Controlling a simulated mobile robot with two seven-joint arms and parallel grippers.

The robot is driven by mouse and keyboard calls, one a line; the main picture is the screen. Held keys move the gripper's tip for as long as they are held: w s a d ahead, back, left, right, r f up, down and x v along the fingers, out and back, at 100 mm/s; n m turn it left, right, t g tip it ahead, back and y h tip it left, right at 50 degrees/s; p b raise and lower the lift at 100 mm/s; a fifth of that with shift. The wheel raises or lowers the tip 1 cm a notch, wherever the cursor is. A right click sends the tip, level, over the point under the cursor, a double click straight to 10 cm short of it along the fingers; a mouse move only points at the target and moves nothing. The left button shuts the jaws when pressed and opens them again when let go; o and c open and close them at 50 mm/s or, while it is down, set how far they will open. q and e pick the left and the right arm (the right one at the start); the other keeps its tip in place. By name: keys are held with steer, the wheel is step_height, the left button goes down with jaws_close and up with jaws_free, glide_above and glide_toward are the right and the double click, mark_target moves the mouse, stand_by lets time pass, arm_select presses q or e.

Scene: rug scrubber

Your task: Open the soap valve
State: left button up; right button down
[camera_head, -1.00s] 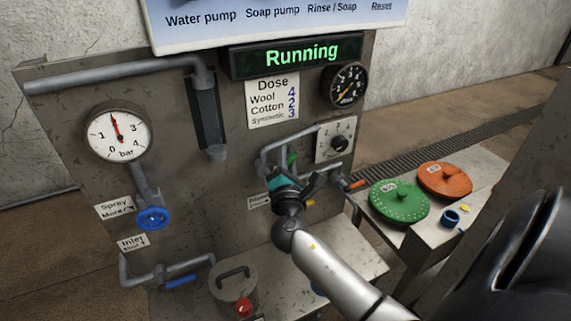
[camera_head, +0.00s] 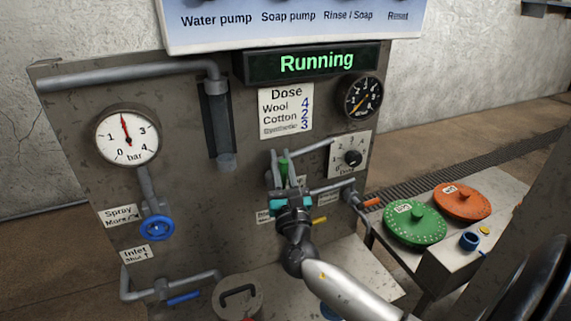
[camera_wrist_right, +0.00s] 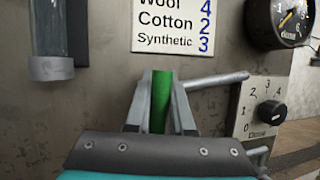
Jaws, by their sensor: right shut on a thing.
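The soap valve's handle appears to be the green lever (camera_head: 284,168) on the grey pipes at the lower middle of the panel. It stands roughly upright. My right gripper (camera_head: 283,180) has come up from below, with one finger on each side of the lever. In the right wrist view the green lever (camera_wrist_right: 161,100) sits between the two grey fingers of my right gripper (camera_wrist_right: 160,112), which is shut on it. The gripper hides the lever's lower part and the valve body. My left gripper is not in view.
A dose dial (camera_head: 352,158) and a pipe (camera_head: 330,187) with an orange-tipped end are close to the right of the gripper. A blue spray valve (camera_head: 157,228) is to the left. Green (camera_head: 414,226) and orange (camera_head: 462,201) lids lie on a side table. The display (camera_head: 315,63) reads Running.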

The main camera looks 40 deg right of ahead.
steer(key=shift+w+a+r+n+y, duration=0.15)
steer(key=shift+n+y, duration=0.15)
steer(key=shift+n, duration=0.3)
steer(key=c, duration=0.8)
jaws_free()
steer(key=shift+a+f, duration=0.1)
steer(key=shift+f, duration=0.1)
steer(key=b+v, duration=0.3)
steer(key=v, duration=1.2)
steer(key=shift+f, duration=0.15)
